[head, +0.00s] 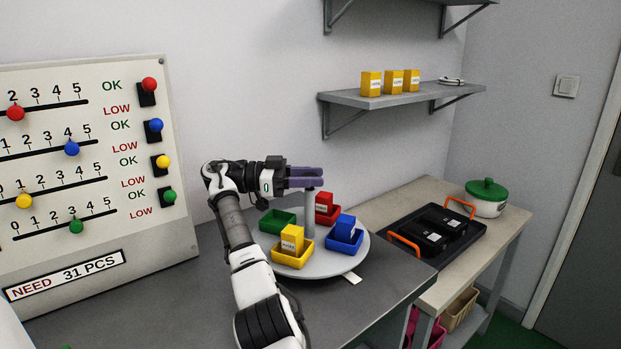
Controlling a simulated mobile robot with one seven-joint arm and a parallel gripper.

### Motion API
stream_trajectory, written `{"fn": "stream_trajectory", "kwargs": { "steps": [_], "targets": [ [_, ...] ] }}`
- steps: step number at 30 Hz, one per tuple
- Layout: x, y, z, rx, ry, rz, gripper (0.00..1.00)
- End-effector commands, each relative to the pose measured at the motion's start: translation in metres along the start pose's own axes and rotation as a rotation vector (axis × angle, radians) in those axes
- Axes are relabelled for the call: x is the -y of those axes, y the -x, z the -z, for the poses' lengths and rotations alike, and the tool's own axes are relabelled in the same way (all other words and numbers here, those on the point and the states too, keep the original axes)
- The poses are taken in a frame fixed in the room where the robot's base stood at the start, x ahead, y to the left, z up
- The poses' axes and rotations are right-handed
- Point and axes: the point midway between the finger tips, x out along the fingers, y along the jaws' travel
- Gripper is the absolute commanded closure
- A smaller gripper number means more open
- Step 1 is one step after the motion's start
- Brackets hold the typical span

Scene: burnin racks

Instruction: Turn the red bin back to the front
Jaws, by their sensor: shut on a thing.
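The red bin (330,218) sits at the back right of a round grey turntable (325,268), with a red box (324,203) in it. A grey upright post (308,217) stands on the turntable. My gripper (312,178) is shut on the top of this post, its dark fingers reaching in from the left. The yellow bin (293,262) with a yellow box (292,239) is at the front left. The blue bin (347,245) with a blue box (345,228) is at the right. The green bin (277,222) is at the back left and looks empty.
The turntable stands on a grey bench (180,310); a white tab (353,278) shows at its front right edge. A black tray (430,237) and a green-lidded pot (487,198) stand on the right table. A shelf (400,97) hangs above. A board with sliders (90,170) is left.

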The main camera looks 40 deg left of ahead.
Motion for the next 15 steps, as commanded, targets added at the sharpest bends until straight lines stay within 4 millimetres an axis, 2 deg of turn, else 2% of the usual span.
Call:
{"fn": "stream_trajectory", "kwargs": {
  "steps": [10,11,15],
  "targets": [
    [0.0003,0.0005,0.0019,0.001,-0.003,0.004,1.0],
    [0.0003,0.0005,0.0018,0.001,-0.003,0.004,0.6],
    [0.0001,0.0004,0.0013,0.001,-0.002,0.003,0.42]
  ]
}}
